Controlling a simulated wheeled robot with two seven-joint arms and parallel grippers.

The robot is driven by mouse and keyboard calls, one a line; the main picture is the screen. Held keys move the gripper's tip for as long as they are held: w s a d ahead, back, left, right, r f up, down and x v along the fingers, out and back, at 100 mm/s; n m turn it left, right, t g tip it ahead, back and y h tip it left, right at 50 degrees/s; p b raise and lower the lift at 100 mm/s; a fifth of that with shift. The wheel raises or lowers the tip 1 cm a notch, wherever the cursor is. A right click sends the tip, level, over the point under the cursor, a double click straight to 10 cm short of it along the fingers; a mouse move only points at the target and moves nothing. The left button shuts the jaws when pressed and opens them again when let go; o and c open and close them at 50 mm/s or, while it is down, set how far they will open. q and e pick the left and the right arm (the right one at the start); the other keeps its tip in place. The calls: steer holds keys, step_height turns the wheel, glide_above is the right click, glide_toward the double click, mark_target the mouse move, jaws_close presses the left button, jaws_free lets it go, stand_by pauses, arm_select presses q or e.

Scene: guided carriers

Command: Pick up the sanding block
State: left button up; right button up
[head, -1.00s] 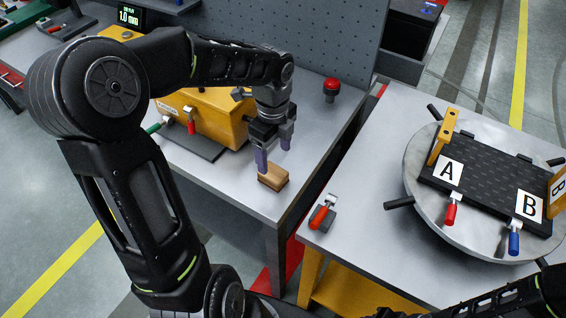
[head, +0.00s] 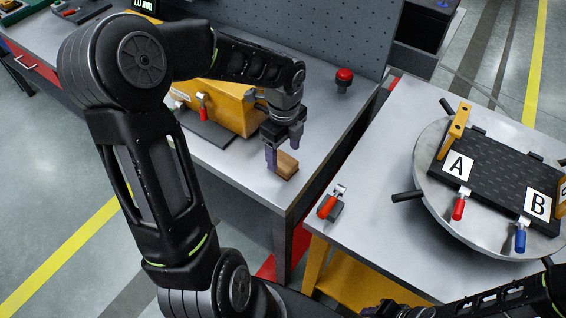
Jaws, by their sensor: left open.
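The sanding block (head: 287,165) is a small tan wooden block with a darker base. It lies on the grey workbench near its front right corner. My left gripper (head: 284,155) points down at the block with its purple-grey fingers apart. One finger is at the block's left side and the other is behind it toward the right. I cannot tell whether the fingers touch the block. My right arm shows only in part at the lower right, and its gripper cannot be made out.
A yellow box (head: 228,106) with clamps stands behind the gripper. A red button (head: 344,76) is at the back by the pegboard (head: 325,30). A red-handled clamp (head: 328,205) lies on the right table, beside a round turntable (head: 436,190) with a black plate marked A and B.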

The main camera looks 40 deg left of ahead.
mark_target(283, 160)
arm_select(q)
step_height(283, 160, down, 4)
steer(key=shift+a+f+p, duration=0.1)
steer(key=shift+p, duration=0.2)
stand_by(0.4)
steer(key=c, duration=1.5)
